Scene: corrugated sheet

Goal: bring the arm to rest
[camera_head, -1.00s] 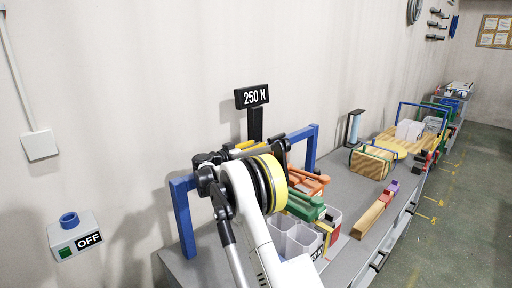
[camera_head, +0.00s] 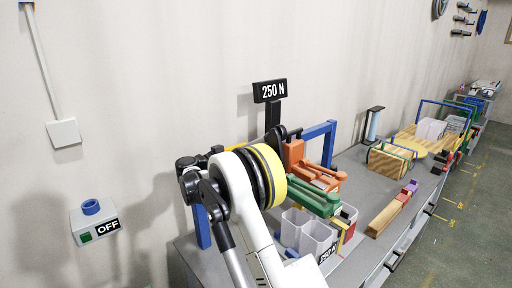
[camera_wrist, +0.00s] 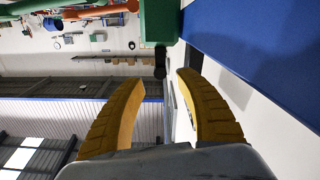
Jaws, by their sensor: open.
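My arm, white with a yellow and black joint, stands in front of the bench in the head view and hides part of it. My gripper (camera_wrist: 160,105) shows in the wrist view as two curved yellow fingers, spread apart with nothing between them. A green part (camera_wrist: 160,22) and a blue bar (camera_wrist: 265,40) lie beyond and beside the fingertips in that view. In the head view the gripper itself is mostly hidden behind the arm joint.
A blue frame (camera_head: 329,140) and a "250 N" sign (camera_head: 270,91) stand close behind my arm. Orange clamps (camera_head: 312,170), green clamps (camera_head: 315,200) and clear bins (camera_head: 308,232) crowd the bench on the right. An "OFF" box (camera_head: 93,222) is on the wall at left.

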